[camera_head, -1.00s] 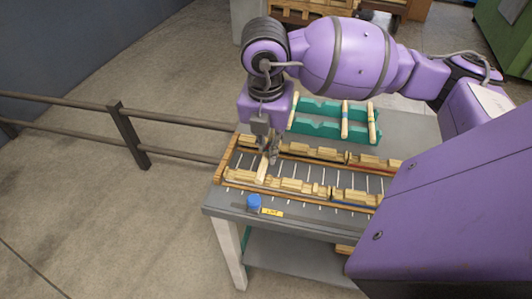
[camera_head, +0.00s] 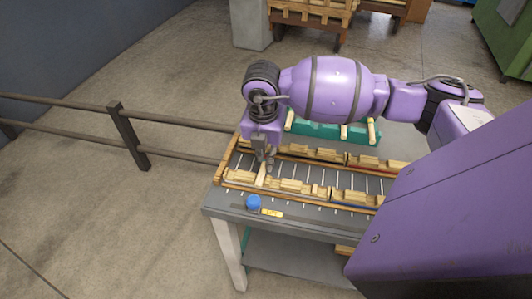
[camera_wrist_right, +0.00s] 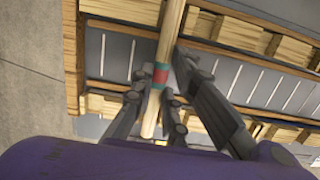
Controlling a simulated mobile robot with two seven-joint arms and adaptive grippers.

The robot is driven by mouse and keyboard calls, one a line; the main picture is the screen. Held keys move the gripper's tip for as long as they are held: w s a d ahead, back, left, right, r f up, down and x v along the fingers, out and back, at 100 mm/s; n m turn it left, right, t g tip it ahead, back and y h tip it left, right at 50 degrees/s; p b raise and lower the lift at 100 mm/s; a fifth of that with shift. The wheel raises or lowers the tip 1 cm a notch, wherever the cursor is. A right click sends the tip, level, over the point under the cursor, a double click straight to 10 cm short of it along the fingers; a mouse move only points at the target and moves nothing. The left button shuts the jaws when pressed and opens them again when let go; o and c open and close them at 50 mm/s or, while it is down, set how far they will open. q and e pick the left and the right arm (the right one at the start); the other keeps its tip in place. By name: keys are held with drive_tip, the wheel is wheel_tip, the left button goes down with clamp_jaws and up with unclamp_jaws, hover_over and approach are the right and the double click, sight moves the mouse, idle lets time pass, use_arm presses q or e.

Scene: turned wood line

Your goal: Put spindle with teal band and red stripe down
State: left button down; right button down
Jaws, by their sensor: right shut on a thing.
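The spindle with teal band and red stripe (camera_wrist_right: 160,75) is a pale wooden rod. In the right wrist view it runs from the top edge down between the fingers of my right gripper (camera_wrist_right: 152,98), which is shut on it around the bands. In the head view my right gripper (camera_head: 266,157) is low over the left end of the slatted wooden rack (camera_head: 221,178). The spindle's pale near end (camera_head: 262,174) shows below the fingers. I cannot tell whether the spindle touches the rack. My left gripper is out of view.
The rack lies on a grey table (camera_head: 226,200). A teal holder (camera_head: 318,130) with spindles stands behind it, partly hidden by my arm. A blue cap-like object (camera_head: 253,202) and a yellow label (camera_head: 272,213) are at the front edge. A railing (camera_head: 128,135) stands left.

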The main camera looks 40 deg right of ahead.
sight(265, 163)
drive_tip(key=shift+f, duration=0.1)
drive_tip(key=shift+f, duration=0.15)
drive_tip(key=c, duration=1.7)
unclamp_jaws()
drive_tip(key=shift+c, duration=0.2)
drive_tip(key=shift+r, duration=0.3)
wheel_tip(265, 163, up, 12)
drive_tip(key=s+a, duration=0.1)
drive_tip(key=shift+a, duration=0.2)
drive_tip(key=shift+s+f, duration=0.15)
drive_tip(key=shift+f, duration=0.05)
